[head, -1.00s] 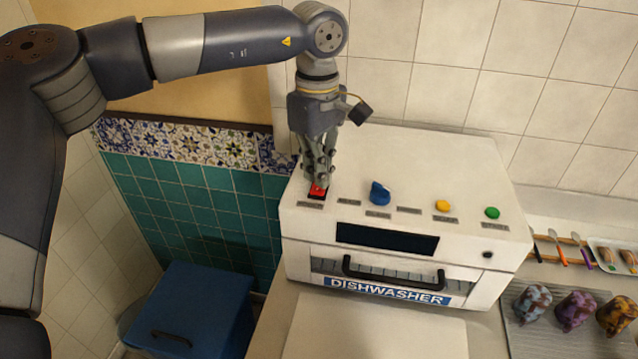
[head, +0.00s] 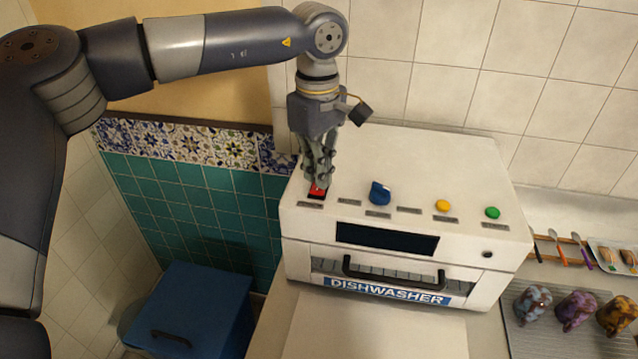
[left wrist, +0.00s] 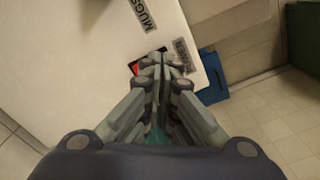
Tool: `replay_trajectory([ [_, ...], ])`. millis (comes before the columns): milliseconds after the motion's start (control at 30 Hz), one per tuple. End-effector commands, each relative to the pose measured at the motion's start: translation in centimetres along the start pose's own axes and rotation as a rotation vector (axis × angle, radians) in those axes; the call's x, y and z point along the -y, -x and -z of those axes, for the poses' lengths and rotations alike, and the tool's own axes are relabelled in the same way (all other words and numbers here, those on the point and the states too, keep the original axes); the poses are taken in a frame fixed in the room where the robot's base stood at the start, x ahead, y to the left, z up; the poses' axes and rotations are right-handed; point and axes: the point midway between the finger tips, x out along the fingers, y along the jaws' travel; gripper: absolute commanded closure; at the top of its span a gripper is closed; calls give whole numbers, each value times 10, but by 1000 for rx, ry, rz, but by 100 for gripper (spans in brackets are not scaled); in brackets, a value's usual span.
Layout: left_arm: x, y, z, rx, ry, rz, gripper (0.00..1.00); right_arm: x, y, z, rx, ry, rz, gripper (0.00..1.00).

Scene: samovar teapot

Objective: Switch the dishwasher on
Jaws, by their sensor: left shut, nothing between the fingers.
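The white dishwasher (head: 420,165) stands on the counter, with a red switch (head: 317,190) at the left of its sloped top panel. A blue knob (head: 380,193), a yellow button (head: 443,205) and a green button (head: 492,212) lie further right. My left gripper (head: 319,182) is shut and empty, pointing down with its fingertips at the red switch. They look to be touching it or just above; I cannot tell which. In the left wrist view the shut fingertips (left wrist: 163,62) cover most of the switch (left wrist: 135,67). My right gripper is not in view.
A dark handle (head: 393,273) crosses the dishwasher's front. A blue bin (head: 195,310) stands on the floor at the lower left. Several mottled mugs (head: 575,310) stand on a ribbed tray (head: 522,343) at the right. A tiled wall (head: 470,70) rises behind.

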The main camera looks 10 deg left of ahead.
Motion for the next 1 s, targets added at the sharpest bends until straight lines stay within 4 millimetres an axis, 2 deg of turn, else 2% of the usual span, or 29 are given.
replay_trajectory([
  [1000,0,-16,0,1,0,1,100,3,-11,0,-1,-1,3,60],
])
